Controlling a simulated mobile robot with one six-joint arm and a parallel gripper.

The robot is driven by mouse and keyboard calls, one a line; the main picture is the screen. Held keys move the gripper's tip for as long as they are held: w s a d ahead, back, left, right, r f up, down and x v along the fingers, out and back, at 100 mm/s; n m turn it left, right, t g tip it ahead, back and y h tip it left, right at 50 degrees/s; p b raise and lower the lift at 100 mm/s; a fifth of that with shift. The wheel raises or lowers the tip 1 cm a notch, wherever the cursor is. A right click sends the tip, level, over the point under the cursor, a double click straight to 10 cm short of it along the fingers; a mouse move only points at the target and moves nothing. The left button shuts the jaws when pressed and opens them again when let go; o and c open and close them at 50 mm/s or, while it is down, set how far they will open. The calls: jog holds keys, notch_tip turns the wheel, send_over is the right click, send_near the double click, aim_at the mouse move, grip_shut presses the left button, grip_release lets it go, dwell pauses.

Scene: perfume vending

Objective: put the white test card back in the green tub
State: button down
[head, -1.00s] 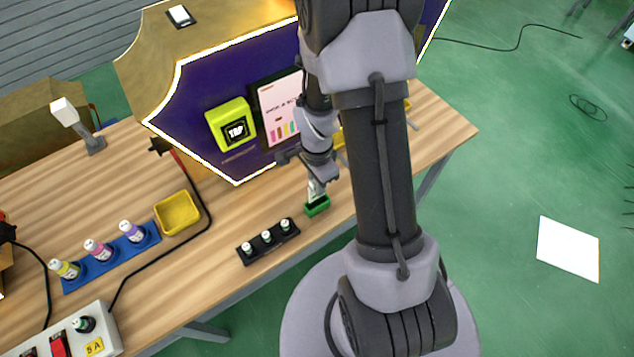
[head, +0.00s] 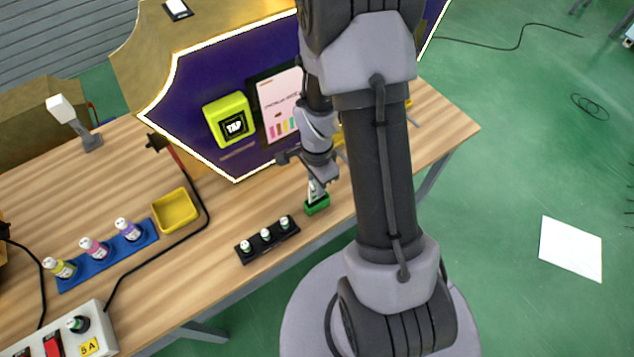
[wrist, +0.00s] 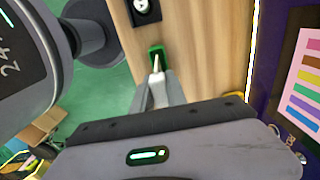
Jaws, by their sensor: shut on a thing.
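The green tub (head: 317,208) stands on the wooden table near its front edge, just right of a black rack. My gripper (head: 317,190) points down right above the tub. In the wrist view my gripper (wrist: 156,74) is shut on the white test card (wrist: 156,62), a thin pale strip between the fingertips. The card's far end reaches to the green tub (wrist: 157,50). I cannot tell how deep the card sits inside the tub, as the fingers and tub wall hide it.
A black rack (head: 254,248) with three small bottles is left of the tub. A yellow tray (head: 175,211) and a blue rack (head: 103,266) with three bottles lie further left. The purple vending machine (head: 190,105) stands behind. A power strip (head: 98,326) is at lower left.

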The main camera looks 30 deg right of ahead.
jog(key=shift+f+b, duration=1.65)
jog(key=shift+f, duration=0.2)
jog(key=shift+f, duration=0.15)
jog(key=c, duration=0.6)
grip_release()
jog(key=shift+r+p, duration=0.55)
jog(key=shift+r, duration=0.5)
